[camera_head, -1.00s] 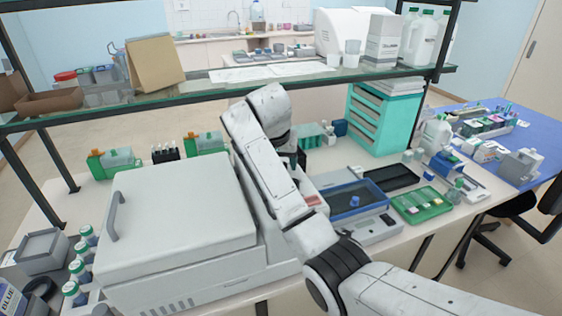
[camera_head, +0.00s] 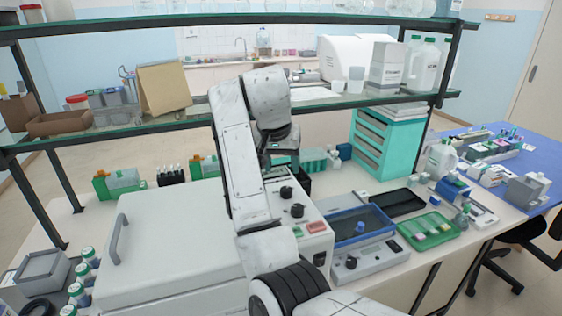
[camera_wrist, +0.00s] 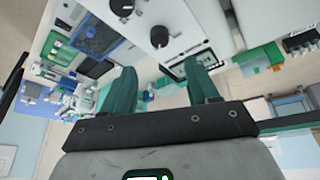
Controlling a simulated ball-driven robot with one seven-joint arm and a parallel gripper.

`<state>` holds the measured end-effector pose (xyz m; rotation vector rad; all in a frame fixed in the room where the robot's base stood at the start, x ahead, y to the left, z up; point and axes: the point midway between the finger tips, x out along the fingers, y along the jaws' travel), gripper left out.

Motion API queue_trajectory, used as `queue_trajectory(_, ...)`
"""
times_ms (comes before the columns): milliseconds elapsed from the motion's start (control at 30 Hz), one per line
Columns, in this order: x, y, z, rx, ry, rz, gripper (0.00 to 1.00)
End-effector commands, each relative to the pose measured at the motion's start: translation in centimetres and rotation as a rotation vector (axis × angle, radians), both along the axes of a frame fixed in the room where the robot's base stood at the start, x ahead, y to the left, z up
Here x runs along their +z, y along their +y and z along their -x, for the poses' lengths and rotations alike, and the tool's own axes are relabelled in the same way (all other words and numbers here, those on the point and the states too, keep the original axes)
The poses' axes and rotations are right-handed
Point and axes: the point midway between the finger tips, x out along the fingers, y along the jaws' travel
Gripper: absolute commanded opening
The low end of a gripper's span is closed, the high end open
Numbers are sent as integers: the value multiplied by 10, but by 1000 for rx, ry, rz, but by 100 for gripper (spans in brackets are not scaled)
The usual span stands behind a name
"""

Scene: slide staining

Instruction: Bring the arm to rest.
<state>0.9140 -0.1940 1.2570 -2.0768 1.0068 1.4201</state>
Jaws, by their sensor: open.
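My arm is folded upward in the middle of the head view, in front of the shelf. My gripper (camera_wrist: 162,78) shows in the wrist view with its two green fingers spread apart and nothing between them. In the head view the gripper is mostly hidden behind my arm. It is above the bench, by the control panel (camera_head: 312,228) of the large white machine (camera_head: 170,240). The panel's black knobs also show in the wrist view (camera_wrist: 159,37), beyond the fingers.
A glass shelf (camera_head: 330,101) with a dark frame runs across the bench close to my arm. Right of the machine are a blue-rimmed tray (camera_head: 362,225), a green slide tray (camera_head: 430,231) and a teal drawer unit (camera_head: 385,143). Green boxes (camera_head: 120,182) stand at the back left.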

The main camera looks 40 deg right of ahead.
Motion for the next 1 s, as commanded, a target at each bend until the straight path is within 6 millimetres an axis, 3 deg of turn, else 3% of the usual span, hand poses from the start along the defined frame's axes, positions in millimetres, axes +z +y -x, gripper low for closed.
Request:
queue_trajectory(767,3,0,2,-4,0,-2,59)
queue_trajectory(867,-8,-14,4,-26,-14,-5,59)
queue_trajectory(1000,-44,-61,12,-102,-73,-13,59)
